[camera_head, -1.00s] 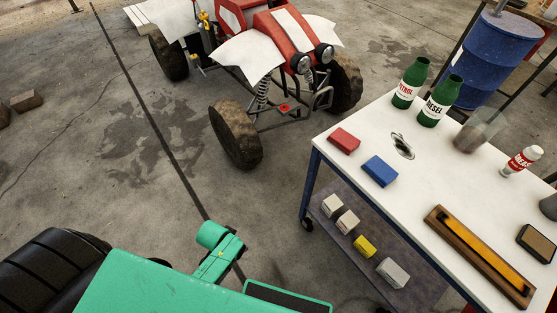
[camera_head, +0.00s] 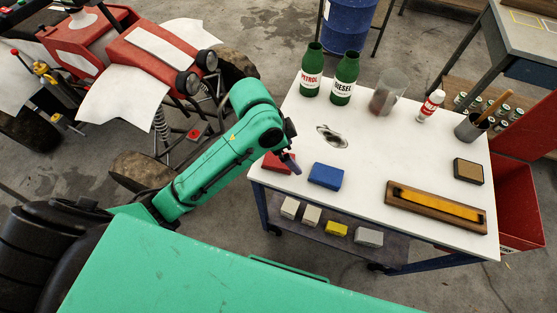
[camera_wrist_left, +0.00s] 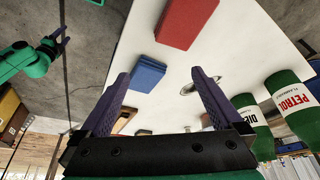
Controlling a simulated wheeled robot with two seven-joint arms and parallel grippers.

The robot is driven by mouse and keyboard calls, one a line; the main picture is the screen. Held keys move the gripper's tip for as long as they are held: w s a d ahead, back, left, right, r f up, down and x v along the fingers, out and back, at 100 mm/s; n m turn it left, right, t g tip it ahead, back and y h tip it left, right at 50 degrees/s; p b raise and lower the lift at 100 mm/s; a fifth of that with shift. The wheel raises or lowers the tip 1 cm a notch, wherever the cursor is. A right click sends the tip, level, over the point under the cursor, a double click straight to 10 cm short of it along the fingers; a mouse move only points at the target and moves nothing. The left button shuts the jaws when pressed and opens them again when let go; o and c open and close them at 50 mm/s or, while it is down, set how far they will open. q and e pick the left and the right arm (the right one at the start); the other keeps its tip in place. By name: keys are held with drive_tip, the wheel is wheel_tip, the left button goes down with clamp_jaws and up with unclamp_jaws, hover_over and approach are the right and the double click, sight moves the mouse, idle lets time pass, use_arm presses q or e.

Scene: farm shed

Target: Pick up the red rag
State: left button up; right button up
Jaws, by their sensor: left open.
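The red rag (camera_head: 272,162) is a flat, folded block at the left edge of the white table top (camera_head: 365,158), partly covered by my left gripper in the head view. It also shows at the top of the left wrist view (camera_wrist_left: 187,22). My left gripper (camera_head: 290,160) hangs just above the rag's right side. In the left wrist view its two purple fingers (camera_wrist_left: 160,72) are spread wide and empty, with the rag beyond the tips. My right gripper (camera_wrist_left: 62,42) shows small at the left of the wrist view, away from the table; its jaws are too small to read.
A blue rag (camera_head: 326,176) lies just right of the red one. Petrol (camera_head: 311,76) and diesel (camera_head: 344,82) bottles stand at the back left. A wooden level (camera_head: 435,207) lies at the front right. The red vehicle (camera_head: 150,45) stands left of the table.

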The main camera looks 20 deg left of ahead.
sight(278, 159)
use_arm(q)
drive_tip(key=w+a+r+m+g+y, duration=0.2)
drive_tip(key=a+r+m+y, duration=0.25)
drive_tip(key=r+m, duration=0.2)
drive_tip(key=shift+n+h, duration=0.35)
drive_tip(key=shift+n, duration=0.1)
drive_tip(key=f+p, duration=0.1)
drive_tip(key=f, duration=1.3)
drive_tip(key=shift+w+d+p, duration=0.2)
drive_tip(key=shift+p, duration=0.15)
drive_tip(key=c, duration=1.2)
use_arm(e)
drive_tip(key=shift+w+a+r, duration=0.2)
drive_tip(key=shift+a+r, duration=0.1)
drive_tip(key=shift+r, duration=0.15)
drive_tip(key=shift+w+a+r, duration=0.15)
drive_tip(key=shift+a+r, duration=0.15)
drive_tip(key=shift+r, duration=0.15)
